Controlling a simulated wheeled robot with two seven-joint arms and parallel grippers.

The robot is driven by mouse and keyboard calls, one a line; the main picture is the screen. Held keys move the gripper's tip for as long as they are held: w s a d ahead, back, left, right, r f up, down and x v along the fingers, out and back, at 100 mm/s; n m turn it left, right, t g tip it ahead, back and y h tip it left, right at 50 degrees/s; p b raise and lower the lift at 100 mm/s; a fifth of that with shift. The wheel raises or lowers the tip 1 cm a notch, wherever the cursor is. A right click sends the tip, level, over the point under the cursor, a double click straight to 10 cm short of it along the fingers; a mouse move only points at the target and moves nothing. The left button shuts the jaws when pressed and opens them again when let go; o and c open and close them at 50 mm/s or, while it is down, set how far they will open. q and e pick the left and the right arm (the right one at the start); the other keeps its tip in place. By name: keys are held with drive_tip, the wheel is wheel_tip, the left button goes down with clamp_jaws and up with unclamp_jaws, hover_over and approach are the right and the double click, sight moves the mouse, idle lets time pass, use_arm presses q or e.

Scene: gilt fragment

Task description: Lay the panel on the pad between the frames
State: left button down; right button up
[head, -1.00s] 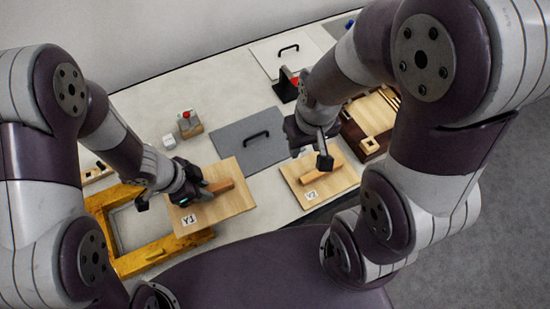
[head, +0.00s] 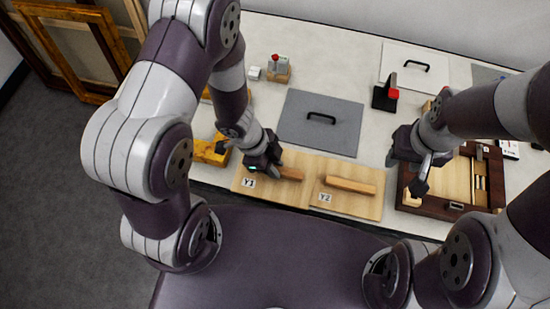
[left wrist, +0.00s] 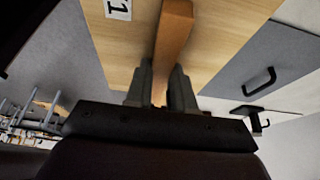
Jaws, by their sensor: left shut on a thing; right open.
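A light wooden panel labelled Y1 (head: 258,196) has a wooden bar handle (head: 291,174). My left gripper (head: 270,172) is shut on this handle, which also shows between the fingers in the left wrist view (left wrist: 172,45). A similar panel labelled Y2 (head: 350,205) lies directly right of Y1, edges touching or overlapping. I cannot tell whether Y1 is lifted. My right gripper (head: 418,182) is open and empty near the left side of a dark brown tray (head: 408,208). A gold frame (head: 208,152) on the table is mostly hidden behind my left arm. A grey sheet (head: 300,115) with a black handle lies behind the panels.
A white sheet with a black handle (head: 395,58) lies at the back. A black stand with a red top (head: 384,98) and a small wooden block with a red knob (head: 278,70) stand on the table. Framed pictures (head: 75,50) lean at far left.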

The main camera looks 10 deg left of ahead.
use_arm(q)
drive_tip(key=w+f, duration=0.1)
drive_tip(key=w+a, duration=0.1)
drive_tip(key=w, duration=0.1)
drive_tip(key=shift+f, duration=0.4)
drive_tip(key=f, duration=0.2)
drive_tip(key=a+f, duration=0.1)
drive_tip(key=f, duration=0.1)
drive_tip(key=shift+w, duration=0.2)
drive_tip(key=shift+d+f, duration=0.1)
drive_tip(key=shift+f, duration=0.2)
drive_tip(key=shift+d, duration=0.15)
use_arm(e)
drive_tip(key=shift+d+r, duration=0.15)
use_arm(q)
drive_tip(key=shift+f, duration=0.15)
drive_tip(key=c, duration=1)
unclamp_jaws()
